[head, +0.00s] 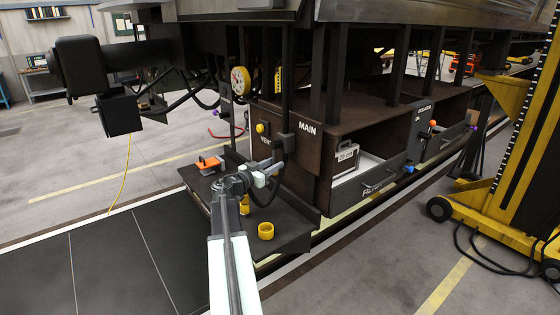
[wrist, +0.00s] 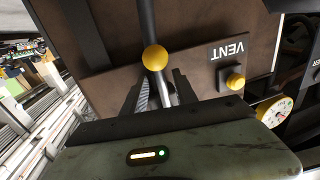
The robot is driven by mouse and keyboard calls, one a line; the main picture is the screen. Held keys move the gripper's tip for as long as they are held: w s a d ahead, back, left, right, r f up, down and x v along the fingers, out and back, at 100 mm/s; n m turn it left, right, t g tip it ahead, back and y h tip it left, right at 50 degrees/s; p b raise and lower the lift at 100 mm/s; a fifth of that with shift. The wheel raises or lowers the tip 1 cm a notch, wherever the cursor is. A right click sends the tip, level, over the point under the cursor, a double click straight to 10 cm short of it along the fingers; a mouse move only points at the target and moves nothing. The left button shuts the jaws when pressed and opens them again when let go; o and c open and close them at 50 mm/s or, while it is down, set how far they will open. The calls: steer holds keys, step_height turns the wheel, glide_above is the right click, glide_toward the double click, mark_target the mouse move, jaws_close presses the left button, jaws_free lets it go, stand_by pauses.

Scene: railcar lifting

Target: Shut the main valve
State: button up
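The MAIN label (head: 308,128) is on the brown panel under the railcar in the head view. In the wrist view a lever (wrist: 164,92) with a yellow ball knob (wrist: 155,57) stands in front of the panel. My gripper (wrist: 160,76) is open, with one dark finger on each side of the lever; I cannot tell whether either finger touches it. In the head view my gripper (head: 280,150) is at the panel's near edge and hides the lever. The VENT label (wrist: 228,50) and its yellow button (wrist: 235,82) are just right of my gripper in the wrist view.
A shelf (head: 290,238) below my arm holds a yellow cup (head: 266,231) and an orange-black tool (head: 208,165). A gauge (head: 240,80) hangs left of the panel. An open drawer (head: 350,190) juts out right. A yellow lift column (head: 500,150) stands far right.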

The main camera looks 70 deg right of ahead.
steer(key=x, duration=0.4)
steer(key=shift+d, duration=0.1)
jaws_close()
steer(key=shift+f, duration=0.1)
stand_by(1.0)
